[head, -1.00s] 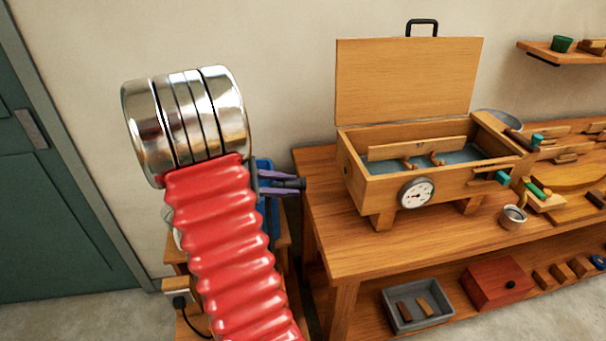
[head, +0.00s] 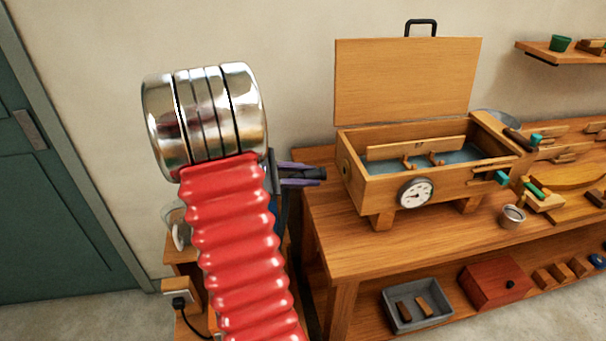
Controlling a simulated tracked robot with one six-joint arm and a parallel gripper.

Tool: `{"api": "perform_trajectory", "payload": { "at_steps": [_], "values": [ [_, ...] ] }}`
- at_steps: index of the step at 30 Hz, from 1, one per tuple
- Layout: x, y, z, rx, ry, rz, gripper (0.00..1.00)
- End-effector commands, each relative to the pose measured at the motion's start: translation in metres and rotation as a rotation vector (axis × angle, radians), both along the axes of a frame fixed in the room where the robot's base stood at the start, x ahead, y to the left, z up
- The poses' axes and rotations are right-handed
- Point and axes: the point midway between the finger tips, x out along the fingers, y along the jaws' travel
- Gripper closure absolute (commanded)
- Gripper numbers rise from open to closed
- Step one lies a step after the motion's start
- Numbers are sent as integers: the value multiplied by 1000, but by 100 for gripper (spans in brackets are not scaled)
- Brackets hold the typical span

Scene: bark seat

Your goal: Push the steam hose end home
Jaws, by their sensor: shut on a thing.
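The steam box (head: 395,185) is a wooden chest on legs on the bench, with its lid raised and a round dial on its front. A small round port (head: 346,171) shows on its left end. My gripper (head: 308,174), with purple fingers, is shut on the dark hose end (head: 320,173). The tip points right at the port and stands a short gap apart from it in the picture. The rest of the hose is largely hidden behind my red ribbed arm.
The wooden bench (head: 340,240) carries a metal cup (head: 512,216) and tools at right. Its lower shelf holds a grey tray (head: 408,322) and a red box (head: 494,285). A small wooden stand (head: 183,262) with a plug is at left, partly behind my arm.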

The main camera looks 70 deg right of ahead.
Motion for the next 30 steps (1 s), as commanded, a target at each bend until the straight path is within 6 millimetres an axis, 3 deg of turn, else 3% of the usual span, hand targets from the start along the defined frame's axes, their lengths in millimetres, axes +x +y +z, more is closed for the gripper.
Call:
{"api": "perform_trajectory", "payload": {
  "at_steps": [15, 30],
  "values": [
    [-31, -18, 0, 0, -1, -1, 99],
    [-35, -21, 0, 0, 0, 0, 99]
  ]
}}
